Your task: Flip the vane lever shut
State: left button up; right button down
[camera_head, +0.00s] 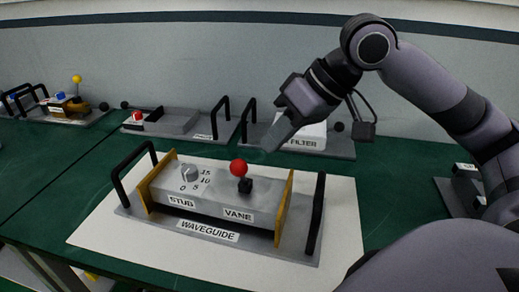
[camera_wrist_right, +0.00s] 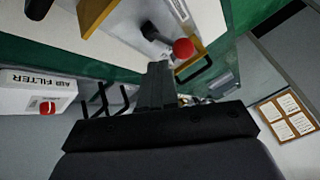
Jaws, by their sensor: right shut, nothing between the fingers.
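The vane lever has a red ball knob (camera_head: 239,168) on a short stem over a black base (camera_head: 245,185). It stands at the right part of the grey waveguide box (camera_head: 205,195), above the VANE label (camera_head: 238,215). The red knob also shows in the right wrist view (camera_wrist_right: 184,48). My right gripper (camera_head: 262,153) is shut and empty. Its fingertips are just above and behind the knob in the head view, apart from it as far as I can tell. In the wrist view its fingers (camera_wrist_right: 157,82) point toward the lever. My left gripper is not in view.
A STUB dial (camera_head: 189,173) sits left of the lever. Black handles (camera_head: 317,215) and yellow end plates (camera_head: 284,208) flank the box, which lies on a white mat (camera_head: 345,210). An air filter unit (camera_head: 305,138) and other units stand behind on the green table (camera_head: 400,165).

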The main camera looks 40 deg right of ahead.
aim_at(247, 166)
jog(key=shift+w+a+f, duration=0.25)
jog(key=shift+a+f, duration=0.2)
jog(key=shift+a, duration=0.3)
jog(key=shift+w+a+f, duration=0.2)
jog(key=shift+a+f, duration=0.25)
jog(key=shift+a, duration=0.3)
jog(key=shift+s+a+f+p, duration=0.2)
jog(key=shift+a+f+p, duration=0.15)
jog(key=shift+a+p, duration=0.55)
jog(key=shift+d, duration=0.25)
